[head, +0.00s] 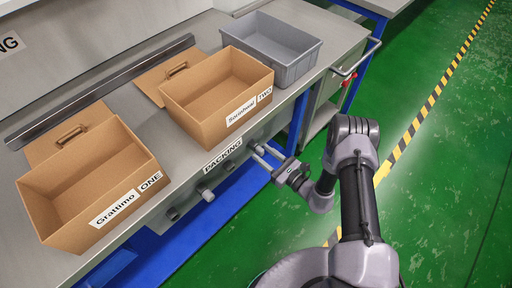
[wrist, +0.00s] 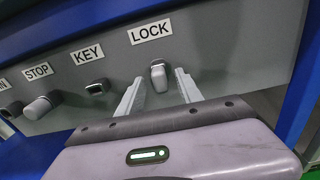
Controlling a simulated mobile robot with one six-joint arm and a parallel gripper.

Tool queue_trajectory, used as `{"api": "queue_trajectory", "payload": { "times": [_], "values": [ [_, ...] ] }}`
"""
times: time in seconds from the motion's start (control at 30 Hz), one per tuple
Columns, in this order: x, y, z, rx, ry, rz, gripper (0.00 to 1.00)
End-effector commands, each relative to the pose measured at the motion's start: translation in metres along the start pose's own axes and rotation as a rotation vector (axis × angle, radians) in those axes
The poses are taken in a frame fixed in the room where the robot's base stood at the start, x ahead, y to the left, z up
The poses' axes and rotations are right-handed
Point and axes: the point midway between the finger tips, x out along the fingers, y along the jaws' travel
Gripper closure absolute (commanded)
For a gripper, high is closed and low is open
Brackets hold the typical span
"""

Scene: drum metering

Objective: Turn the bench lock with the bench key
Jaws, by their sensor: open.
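The bench lock (wrist: 158,64) is on the grey front panel under the LOCK label. A light grey piece that looks like the bench key (wrist: 160,79) stands out from it; its exact turn angle is hard to tell. My gripper (wrist: 160,88) is open, with one finger on each side of this piece and a visible gap to each. The KEY holder (wrist: 97,87), left of the lock, shows a dark opening and looks empty. In the head view my gripper (head: 262,157) reaches the bench front at the right end of the PACKING panel, and the lock is largely hidden there.
A STOP knob (wrist: 40,105) sticks out left of the KEY holder. Above, the bench carries box ONE (head: 92,190), box TWO (head: 215,100) and a grey bin (head: 285,50). A rail handle (head: 357,62) juts from the bench's right end. The green floor on the right is clear.

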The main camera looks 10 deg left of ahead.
Motion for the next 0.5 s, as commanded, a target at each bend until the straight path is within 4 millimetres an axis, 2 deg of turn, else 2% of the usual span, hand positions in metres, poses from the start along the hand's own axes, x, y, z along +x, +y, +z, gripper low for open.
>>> {"api": "queue_trajectory", "payload": {
  "times": [0.17,0.4,0.5],
  "values": [
    [-0.040,-0.002,0.004,0.005,0.001,-0.008,0.57],
    [-0.119,-0.001,0.005,0.002,-0.001,-0.008,0.57],
    [-0.144,-0.001,0.004,0.001,-0.001,-0.006,0.57]
  ]
}}
